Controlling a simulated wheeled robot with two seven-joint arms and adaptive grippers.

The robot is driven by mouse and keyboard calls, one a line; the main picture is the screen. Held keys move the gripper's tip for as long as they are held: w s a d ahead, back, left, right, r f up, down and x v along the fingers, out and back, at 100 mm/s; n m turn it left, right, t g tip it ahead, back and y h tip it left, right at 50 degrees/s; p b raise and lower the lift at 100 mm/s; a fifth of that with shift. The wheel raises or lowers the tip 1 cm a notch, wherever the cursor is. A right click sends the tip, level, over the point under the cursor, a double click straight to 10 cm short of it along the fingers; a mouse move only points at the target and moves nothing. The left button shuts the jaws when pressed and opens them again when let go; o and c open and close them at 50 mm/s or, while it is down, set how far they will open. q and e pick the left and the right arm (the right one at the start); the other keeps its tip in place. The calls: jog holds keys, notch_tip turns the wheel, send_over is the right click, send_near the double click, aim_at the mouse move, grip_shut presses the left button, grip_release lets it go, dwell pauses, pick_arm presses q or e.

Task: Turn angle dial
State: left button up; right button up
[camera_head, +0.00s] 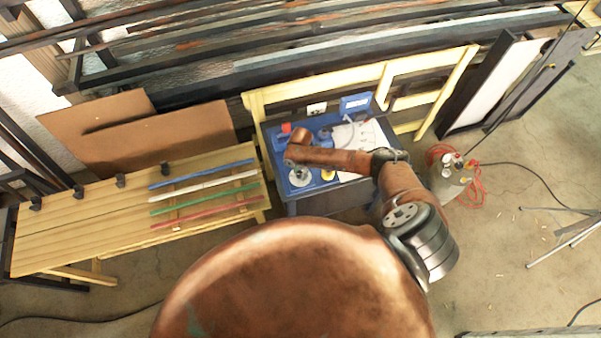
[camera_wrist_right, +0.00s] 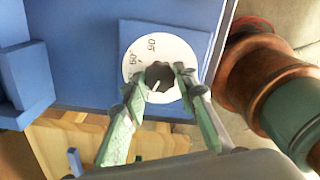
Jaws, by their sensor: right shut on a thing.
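The angle dial (camera_wrist_right: 185,52) is a white disc with printed numbers on a blue panel, filling the middle of the right wrist view. Its black knob (camera_wrist_right: 160,77) has a pale pointer line toward the lower left. My right gripper (camera_wrist_right: 161,80) has its greenish fingers on either side of the knob and is shut on it. In the head view my copper right arm reaches over the blue machine (camera_head: 316,124), and the arm hides much of the grip there. My left gripper is not in view.
A wooden bench (camera_head: 88,222) at left bears blue, white, green and red laths (camera_head: 205,207). Brown boards (camera_head: 165,137) lean behind it. A metal canister (camera_head: 448,180) with a red hose stands right of the machine. The floor at right is mostly open.

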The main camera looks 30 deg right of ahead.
aim_at(300, 174)
dwell(0.3)
jog(key=o, duration=1.2)
jog(key=shift+c, duration=0.2)
notch_tip(300, 174, up, 12)
